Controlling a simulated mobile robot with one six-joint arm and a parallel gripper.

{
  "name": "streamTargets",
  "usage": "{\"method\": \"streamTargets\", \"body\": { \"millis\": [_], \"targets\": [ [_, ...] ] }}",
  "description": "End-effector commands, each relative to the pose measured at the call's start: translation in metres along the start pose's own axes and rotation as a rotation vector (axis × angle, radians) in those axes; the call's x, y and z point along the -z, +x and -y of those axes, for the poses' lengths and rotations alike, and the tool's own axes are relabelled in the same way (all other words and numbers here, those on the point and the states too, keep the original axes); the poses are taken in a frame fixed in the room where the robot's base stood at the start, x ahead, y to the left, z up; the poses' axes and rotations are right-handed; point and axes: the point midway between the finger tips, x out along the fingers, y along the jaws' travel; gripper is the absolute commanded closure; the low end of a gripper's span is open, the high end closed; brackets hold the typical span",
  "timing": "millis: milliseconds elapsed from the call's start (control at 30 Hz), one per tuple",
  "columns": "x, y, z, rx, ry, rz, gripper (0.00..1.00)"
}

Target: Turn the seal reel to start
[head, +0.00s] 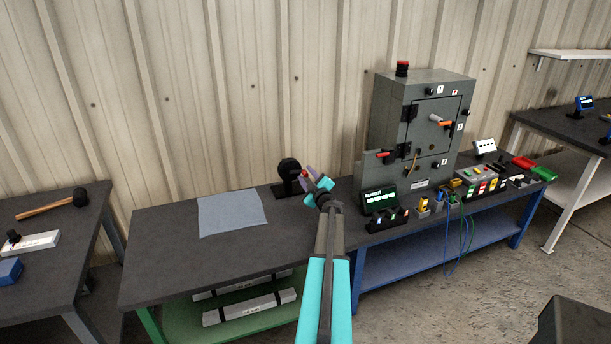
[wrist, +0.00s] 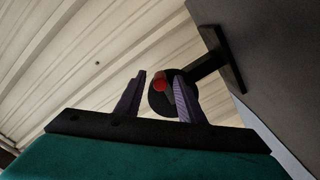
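The seal reel (head: 289,172) is a black disc on a black stand at the back of the dark bench. In the wrist view the reel (wrist: 160,102) shows its round face with a red knob (wrist: 160,84) on it. My gripper (head: 308,176) is in front of the reel in the head view. In the wrist view my gripper (wrist: 158,88) has its two purple fingers spread apart. The red knob appears between the fingers, nearer the right one, which overlaps the reel's disc. I cannot tell whether a finger touches the knob.
A grey cloth (head: 232,213) lies left of the reel. A grey enclosure (head: 420,125) with a red-topped beacon stands to the right, with a readout (head: 380,198) and several small parts before it. A hammer (head: 52,205) lies on the left bench. The front left of the middle bench is clear.

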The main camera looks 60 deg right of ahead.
Motion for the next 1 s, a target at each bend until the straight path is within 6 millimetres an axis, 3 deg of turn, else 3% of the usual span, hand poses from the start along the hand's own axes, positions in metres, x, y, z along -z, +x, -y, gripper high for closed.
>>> {"method": "streamTargets", "body": {
  "millis": [467, 500, 700, 1000],
  "targets": [
    [0.0006, 0.0078, 0.0008, 0.001, 0.0, -0.001, 0.65],
    [0.0006, 0.0079, 0.0009, 0.001, 0.0, -0.001, 0.67],
    [0.0009, 0.0079, 0.001, 0.001, 0.0, -0.001, 1.0],
    [0.0032, 0.008, -0.0011, 0.001, -0.057, -0.002, 1.0]
  ]
}}
